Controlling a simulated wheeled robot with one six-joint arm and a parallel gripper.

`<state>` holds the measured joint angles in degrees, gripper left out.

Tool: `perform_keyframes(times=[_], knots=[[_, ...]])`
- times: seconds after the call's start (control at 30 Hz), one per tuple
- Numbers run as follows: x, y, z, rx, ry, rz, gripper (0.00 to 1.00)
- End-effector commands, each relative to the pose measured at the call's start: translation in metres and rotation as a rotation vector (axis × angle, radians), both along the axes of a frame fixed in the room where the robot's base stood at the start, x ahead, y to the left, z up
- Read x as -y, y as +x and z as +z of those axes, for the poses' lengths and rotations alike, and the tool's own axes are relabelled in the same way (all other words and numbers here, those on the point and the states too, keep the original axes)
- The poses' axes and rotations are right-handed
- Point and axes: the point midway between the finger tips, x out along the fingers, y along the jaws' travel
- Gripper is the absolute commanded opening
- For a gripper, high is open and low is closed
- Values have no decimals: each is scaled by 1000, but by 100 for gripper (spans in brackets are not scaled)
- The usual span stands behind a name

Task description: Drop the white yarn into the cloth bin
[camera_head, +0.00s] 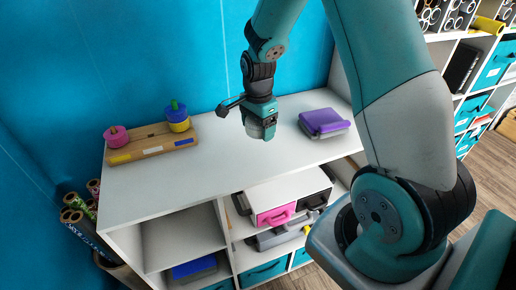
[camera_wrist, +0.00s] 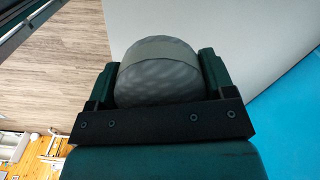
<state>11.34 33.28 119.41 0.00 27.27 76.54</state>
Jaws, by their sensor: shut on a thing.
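My gripper (camera_head: 261,122) hangs above the white cabinet top in the head view, pointing down. The yarn (camera_head: 261,131) shows only partly below the fingers in the head view. Teal cloth bins sit in the shelves: one low in the cabinet (camera_head: 264,272), several in the right shelf unit (camera_head: 496,68). I cannot tell which one the task means.
On the white cabinet top (camera_head: 200,190) are a wooden tray (camera_head: 150,143) with pink and blue-yellow items at left and a purple-grey item (camera_head: 324,122) at right. Rolls (camera_head: 76,215) stand at far left. The middle top is clear.

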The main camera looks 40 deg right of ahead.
Motion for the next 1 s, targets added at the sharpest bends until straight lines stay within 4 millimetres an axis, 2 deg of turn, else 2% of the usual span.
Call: perform_keyframes(times=[0.1,0.2,0.4,0.53,0.73,0.9,1.0], knots=[[0,1,35,8,-2,0,52],[0,1,60,7,-2,0,52],[0,1,92,2,-1,0,52],[0,0,100,0,0,0,52],[0,0,102,-1,0,0,52],[0,0,101,-1,0,7,52],[-3,2,91,-5,1,67,52]])
